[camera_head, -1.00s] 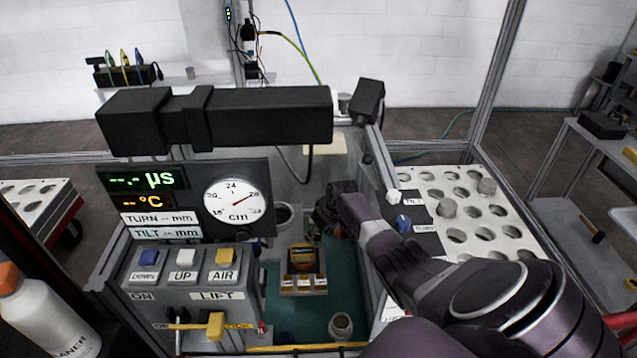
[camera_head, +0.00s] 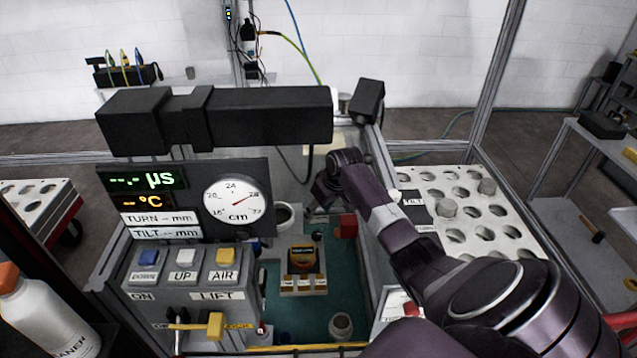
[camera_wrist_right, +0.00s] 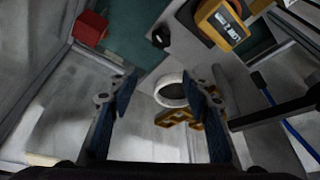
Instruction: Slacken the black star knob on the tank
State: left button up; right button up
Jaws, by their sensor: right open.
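The tank (camera_head: 345,285) is a grey-walled basin with a green floor in the middle of the head view. A small black knob (camera_head: 317,236) shows in it, and the right wrist view also shows a black knob (camera_wrist_right: 161,38) near the top middle. It may be the star knob; its lobes are too small to make out. My right gripper (camera_head: 324,194) is over the back of the tank, apart from the knob. In the wrist view its blue-padded fingers (camera_wrist_right: 166,88) are spread with nothing between them. My left gripper is not in view.
A white ring-shaped cup (camera_wrist_right: 171,89) is beyond the fingers. A red block (camera_head: 347,226) sits by the tank's right wall. An orange-and-black unit (camera_head: 302,258) stands mid-tank. A control panel (camera_head: 190,270) is at left, a black bar (camera_head: 225,117) behind, a holed rack (camera_head: 470,212) at right.

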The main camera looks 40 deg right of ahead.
aim_at(317, 234)
jog(key=f+m+g+h+b, duration=0.1)
jog(key=f+m+b, duration=0.2)
jog(key=m, duration=0.3)
jog(key=f+m+g+h+b, duration=0.1)
jog(key=f+m+g+b, duration=0.1)
jog(key=m, duration=0.4)
jog(key=w+f+m+g+h+b, duration=0.1)
jog(key=f+m+g+h+b, duration=0.1)
jog(key=f+m+b, duration=0.3)
jog(key=shift+a+m+b, duration=0.3)
jog(key=shift+m+b, duration=0.1)
jog(key=shift+b, duration=0.2)
jog(key=shift+r, duration=0.1)
jog(key=shift+c, duration=0.2)
